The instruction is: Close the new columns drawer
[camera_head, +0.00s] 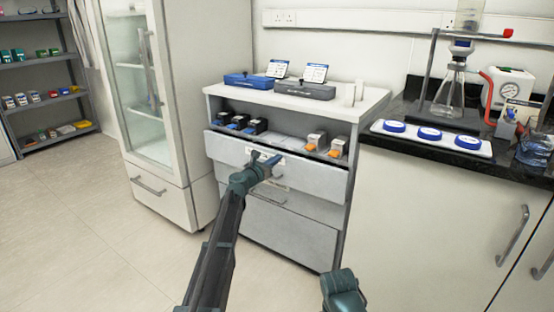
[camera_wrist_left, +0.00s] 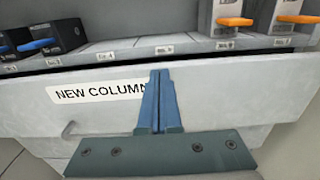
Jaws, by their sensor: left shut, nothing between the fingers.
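The new columns drawer (camera_head: 318,180) is the top drawer of the white cabinet; its front stands slightly out from the cabinet, with a dark gap along its top edge. In the left wrist view, the drawer front (camera_wrist_left: 235,105) bears a label (camera_wrist_left: 92,92) reading "NEW COLUMN", its end hidden behind my fingers. My left gripper (camera_head: 270,161) is shut and empty, its fingertips at the upper part of the drawer front; I cannot tell whether they touch. The fingers also show in the left wrist view (camera_wrist_left: 159,92). A teal part of my right arm shows at the bottom, its fingers out of view.
A lower drawer (camera_head: 290,228) is below. A glass-door fridge (camera_head: 150,90) stands left, a lab counter (camera_head: 450,160) right. The floor at left is clear.

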